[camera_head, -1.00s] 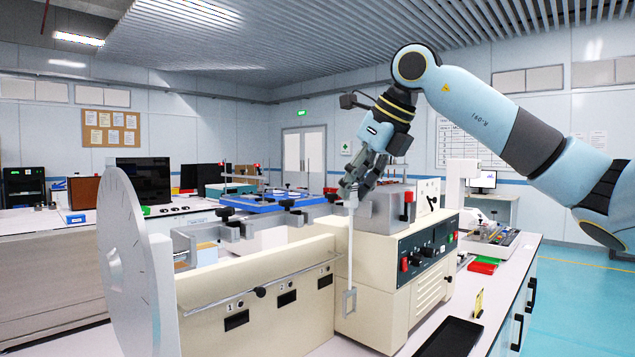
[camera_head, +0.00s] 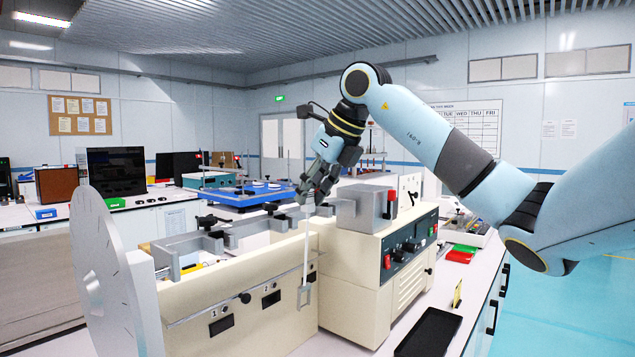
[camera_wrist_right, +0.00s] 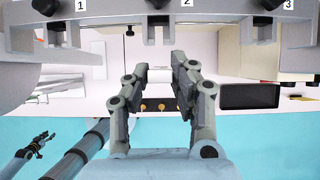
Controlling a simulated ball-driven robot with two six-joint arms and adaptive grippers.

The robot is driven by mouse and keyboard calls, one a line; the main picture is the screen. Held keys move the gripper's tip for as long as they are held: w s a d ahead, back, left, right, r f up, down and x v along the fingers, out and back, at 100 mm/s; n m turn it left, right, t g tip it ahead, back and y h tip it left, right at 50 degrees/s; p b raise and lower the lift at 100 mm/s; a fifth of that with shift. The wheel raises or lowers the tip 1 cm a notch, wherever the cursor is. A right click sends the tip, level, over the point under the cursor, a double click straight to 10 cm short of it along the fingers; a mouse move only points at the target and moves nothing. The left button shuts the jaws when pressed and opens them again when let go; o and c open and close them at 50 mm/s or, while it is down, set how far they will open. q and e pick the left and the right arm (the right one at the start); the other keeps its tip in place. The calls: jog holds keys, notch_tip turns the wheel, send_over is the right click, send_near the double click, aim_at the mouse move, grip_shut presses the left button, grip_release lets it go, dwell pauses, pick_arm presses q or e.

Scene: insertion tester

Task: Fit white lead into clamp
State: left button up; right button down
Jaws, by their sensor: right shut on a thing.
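My right gripper (camera_head: 308,203) is shut on the top of the white lead (camera_head: 306,250), a thin rod hanging upright with a square loop at its lower end. The lead hangs in front of the right part of the cream front panel. Grey clamps (camera_head: 166,257) stand in a row along the trough behind that panel, left of the gripper.
A cream control box (camera_head: 385,262) with a grey block (camera_head: 360,208) on top stands right of the lead. A large grey disc (camera_head: 98,270) stands at the left end. A black tray (camera_head: 428,333) lies on the bench front. A blue fixture (camera_head: 240,194) is behind.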

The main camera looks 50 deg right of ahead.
aim_at(281, 216)
jog(key=shift+w+a+p, duration=0.1)
jog(key=shift+w+p, duration=0.25)
jog(key=shift+w, duration=0.3)
jog(key=shift+w+a+f+p, duration=0.1)
jog(key=shift+w+p, duration=0.6)
jog(key=shift+w, duration=0.5)
jog(key=shift+w+a+p, duration=0.1)
jog(key=shift+w+p, duration=0.6)
jog(key=shift+w, duration=0.45)
jog(key=shift+f+b, duration=0.8)
jog(key=shift+f, duration=0.65)
jog(key=c, duration=1)
grip_release()
jog(key=shift+c, duration=0.2)
